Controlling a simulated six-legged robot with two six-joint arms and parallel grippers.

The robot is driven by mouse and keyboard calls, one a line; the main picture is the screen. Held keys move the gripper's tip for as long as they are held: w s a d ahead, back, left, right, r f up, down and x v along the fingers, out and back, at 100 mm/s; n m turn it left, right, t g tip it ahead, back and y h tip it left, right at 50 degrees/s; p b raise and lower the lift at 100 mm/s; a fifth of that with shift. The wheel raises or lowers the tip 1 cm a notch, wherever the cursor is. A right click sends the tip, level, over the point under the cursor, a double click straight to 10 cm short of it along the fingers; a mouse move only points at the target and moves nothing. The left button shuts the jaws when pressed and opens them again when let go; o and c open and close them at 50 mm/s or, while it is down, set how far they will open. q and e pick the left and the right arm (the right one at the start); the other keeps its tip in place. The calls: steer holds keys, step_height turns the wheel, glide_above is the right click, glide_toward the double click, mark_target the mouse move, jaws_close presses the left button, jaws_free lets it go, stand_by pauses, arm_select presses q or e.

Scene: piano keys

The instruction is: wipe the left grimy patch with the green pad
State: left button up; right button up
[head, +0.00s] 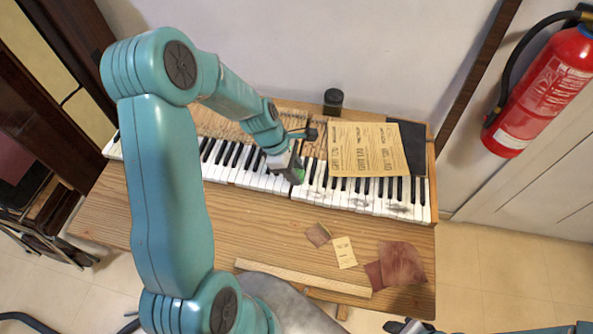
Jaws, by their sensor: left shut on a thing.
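My left gripper (291,168) is over the piano keys (225,165), near the middle of the keyboard. It is shut on the green pad (299,176), of which only a small green part shows at the fingertips. The pad is at or just above the white keys; I cannot tell whether it touches them. A grey grimy patch (399,208) darkens the white keys on the right. Fainter dark marks show on the keys just right of the pad; the left patch is not clear, and the gripper may hide part of it. At the bottom edge, only a dark piece of my right arm's end shows.
A yellowed printed sheet (368,149) lies over the back of the keys, beside a dark board (413,148). A black cylinder (333,101) stands behind. Brown cloth (403,263), small cards (344,252) and a wooden strip (300,278) lie on the front wood. A fire extinguisher (545,92) is at right.

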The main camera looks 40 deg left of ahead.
arm_select(q)
step_height(320, 180, up, 2)
steer(key=shift+a+p, duration=0.15)
steer(key=shift+p, duration=0.4)
steer(key=shift+f, duration=0.1)
